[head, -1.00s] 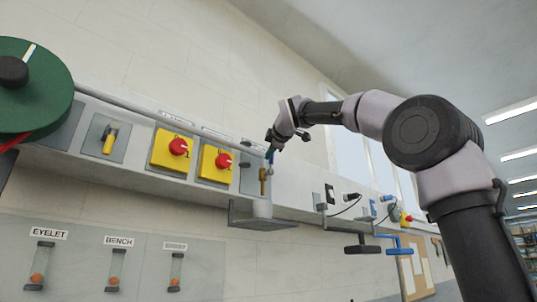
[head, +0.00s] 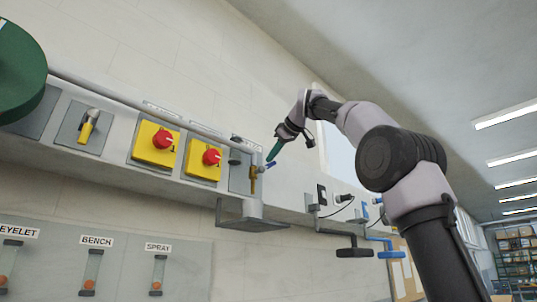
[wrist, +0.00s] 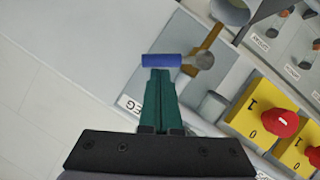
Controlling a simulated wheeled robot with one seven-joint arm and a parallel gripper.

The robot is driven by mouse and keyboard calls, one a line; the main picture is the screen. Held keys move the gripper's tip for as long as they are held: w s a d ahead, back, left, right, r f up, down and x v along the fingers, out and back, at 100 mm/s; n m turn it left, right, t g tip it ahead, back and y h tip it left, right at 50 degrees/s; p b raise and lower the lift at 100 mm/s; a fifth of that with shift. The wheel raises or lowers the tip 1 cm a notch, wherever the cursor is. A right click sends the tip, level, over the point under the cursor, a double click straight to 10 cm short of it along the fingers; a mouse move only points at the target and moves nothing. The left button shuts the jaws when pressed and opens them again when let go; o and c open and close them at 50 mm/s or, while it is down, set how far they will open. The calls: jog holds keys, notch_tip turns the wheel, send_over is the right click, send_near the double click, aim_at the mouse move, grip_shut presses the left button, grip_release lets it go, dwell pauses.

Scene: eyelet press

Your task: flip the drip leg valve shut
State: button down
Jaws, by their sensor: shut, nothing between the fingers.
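The drip leg valve shows in the wrist view as a round grey metal body (wrist: 203,58) on a brass pipe (wrist: 209,38). Its blue lever handle (wrist: 162,61) sticks out to the left of the body. In the head view the brass pipe (head: 253,182) stands on the wall panel and the blue lever (head: 270,165) points right. My gripper (wrist: 160,72) has green fingers, shut and empty. The fingertips are right at the lever's underside in the wrist view; whether they touch it I cannot tell. In the head view my gripper (head: 270,159) comes from the upper right.
A grey bracket shelf (head: 252,224) is under the pipe. Yellow switch boxes with red knobs (head: 211,157) are to the left. Black and blue crank-like handles (head: 354,252) hang at right. A label plate (wrist: 130,105) is beside the fingers.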

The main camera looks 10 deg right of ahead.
jog(key=shift+w+d+f+m+g+y, duration=0.65)
jog(key=shift+d+m+g, duration=0.1)
jog(key=shift+m, duration=0.35)
jog(key=shift+w+d+f+m+g+y, duration=0.15)
jog(key=shift+d+f+m+g+y, duration=0.2)
jog(key=shift+f+m+y, duration=0.4)
jog(key=shift+r+m, duration=0.1)
jog(key=shift+m, duration=0.15)
jog(key=shift+a, duration=0.1)
